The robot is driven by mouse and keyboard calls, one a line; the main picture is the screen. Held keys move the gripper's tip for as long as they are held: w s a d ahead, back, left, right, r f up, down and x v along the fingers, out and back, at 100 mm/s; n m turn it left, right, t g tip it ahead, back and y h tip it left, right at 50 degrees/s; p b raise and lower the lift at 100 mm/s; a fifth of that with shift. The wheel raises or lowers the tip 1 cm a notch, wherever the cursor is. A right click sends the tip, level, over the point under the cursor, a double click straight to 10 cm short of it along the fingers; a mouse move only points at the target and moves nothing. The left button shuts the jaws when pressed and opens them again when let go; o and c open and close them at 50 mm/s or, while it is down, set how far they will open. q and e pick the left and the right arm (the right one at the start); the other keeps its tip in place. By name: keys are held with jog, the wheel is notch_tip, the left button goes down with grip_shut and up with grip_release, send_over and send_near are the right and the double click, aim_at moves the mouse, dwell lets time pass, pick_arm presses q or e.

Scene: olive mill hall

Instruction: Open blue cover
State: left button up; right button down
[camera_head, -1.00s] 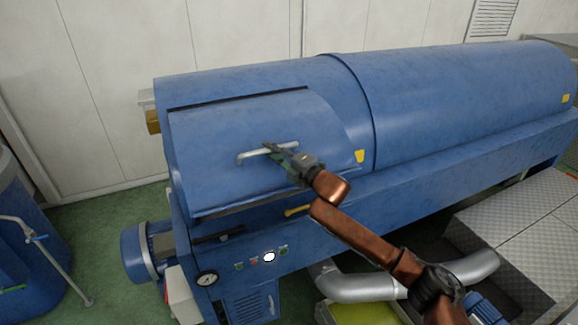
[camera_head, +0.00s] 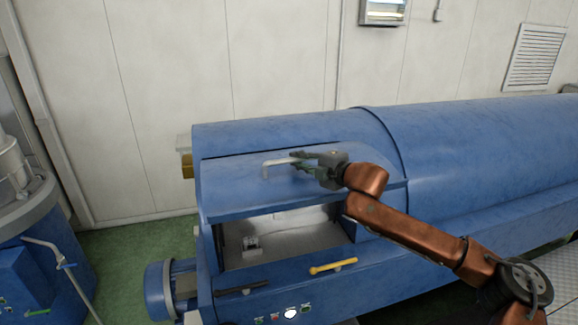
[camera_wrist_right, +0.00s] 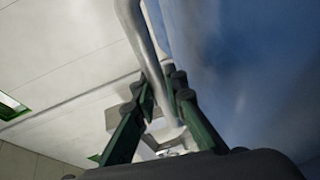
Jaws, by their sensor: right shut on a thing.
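The blue cover (camera_head: 235,185) is a curved panel at the left end of a long blue machine. In the head view it is raised, with an opening (camera_head: 290,235) showing below it. A grey bar handle (camera_head: 275,163) sits on the cover. My right gripper (camera_head: 300,160) is shut on the right part of this handle. In the right wrist view the handle (camera_wrist_right: 140,35) runs between the green fingers (camera_wrist_right: 160,105), with the blue cover (camera_wrist_right: 235,60) close on the right. My left gripper is not in view.
A yellow handle (camera_head: 333,267) and a dark bar (camera_head: 241,288) are on the machine front below the opening. A blue tank (camera_head: 40,265) stands at the left. A pale panelled wall (camera_head: 270,60) is behind the machine. Green floor (camera_head: 130,240) shows between tank and machine.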

jog(key=c, duration=1.9)
grip_release()
jog(key=shift+w, duration=0.1)
jog(key=shift+c, duration=0.2)
jog(key=v, duration=1.2)
jog(key=shift+r, duration=0.15)
jog(key=s+d+r, duration=0.3)
jog(key=d+r, duration=0.1)
jog(key=r, duration=0.3)
jog(key=shift+r, duration=0.2)
jog(key=shift+d, duration=0.15)
jog(key=shift+c, duration=0.4)
